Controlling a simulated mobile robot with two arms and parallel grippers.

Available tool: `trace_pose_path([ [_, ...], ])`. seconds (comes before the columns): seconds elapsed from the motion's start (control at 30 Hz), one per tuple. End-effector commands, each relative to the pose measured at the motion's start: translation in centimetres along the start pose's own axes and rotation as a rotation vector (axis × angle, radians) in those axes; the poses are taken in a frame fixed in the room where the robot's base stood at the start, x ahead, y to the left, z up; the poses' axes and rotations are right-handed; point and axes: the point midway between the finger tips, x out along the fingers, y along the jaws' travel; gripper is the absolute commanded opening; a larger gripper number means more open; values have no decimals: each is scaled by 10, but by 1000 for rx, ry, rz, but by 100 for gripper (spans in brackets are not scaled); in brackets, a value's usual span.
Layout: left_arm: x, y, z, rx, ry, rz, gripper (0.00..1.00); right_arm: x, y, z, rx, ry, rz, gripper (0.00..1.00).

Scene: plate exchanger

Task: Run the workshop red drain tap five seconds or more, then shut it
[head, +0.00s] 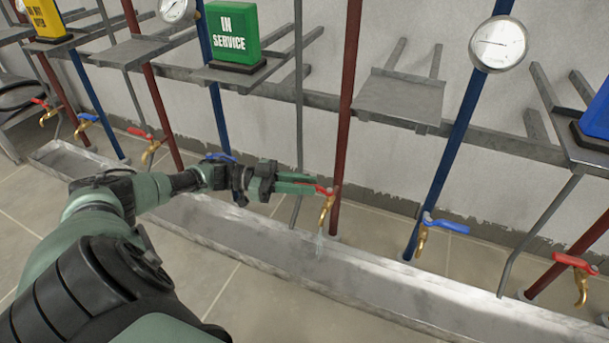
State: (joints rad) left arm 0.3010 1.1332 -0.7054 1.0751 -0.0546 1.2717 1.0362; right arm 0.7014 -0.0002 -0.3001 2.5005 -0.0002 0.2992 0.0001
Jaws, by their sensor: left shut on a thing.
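My left gripper (302,184) is shut on the red handle (325,191) of a brass drain tap in the middle of the head view. The tap's brass body (326,210) hangs in front of a red vertical pipe (346,110). A pale stream of water (320,243) falls from its spout toward the long grey metal trough (390,284) below. The gripper's fingers partly cover the handle's left end. My right gripper is not in view.
A blue-handled tap (444,225) is to the right, another red-handled tap (576,264) is farther right. More taps line the left. Grey shelves (400,98) stick out above; one bears a green "IN SERVICE" sign (232,32). A gauge (498,44) is at upper right.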

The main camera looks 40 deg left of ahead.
Motion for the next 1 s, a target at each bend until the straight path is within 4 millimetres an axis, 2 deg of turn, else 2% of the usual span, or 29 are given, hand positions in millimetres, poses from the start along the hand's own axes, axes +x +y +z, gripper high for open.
trace_pose_path([
  [0.3,1,1,2,-2,-2,3,0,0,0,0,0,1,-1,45],
  [0.33,1,1,2,-2,-2,3,22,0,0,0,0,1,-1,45],
  [0.4,1,1,1,-2,-2,2,41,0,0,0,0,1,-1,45],
  [0.77,-2,0,0,0,-1,0,41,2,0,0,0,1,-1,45],
  [0.87,-13,-1,-2,-1,-2,-2,41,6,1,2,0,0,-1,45],
  [1.0,-37,-1,-1,-2,-2,-3,41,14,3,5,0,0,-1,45],
])
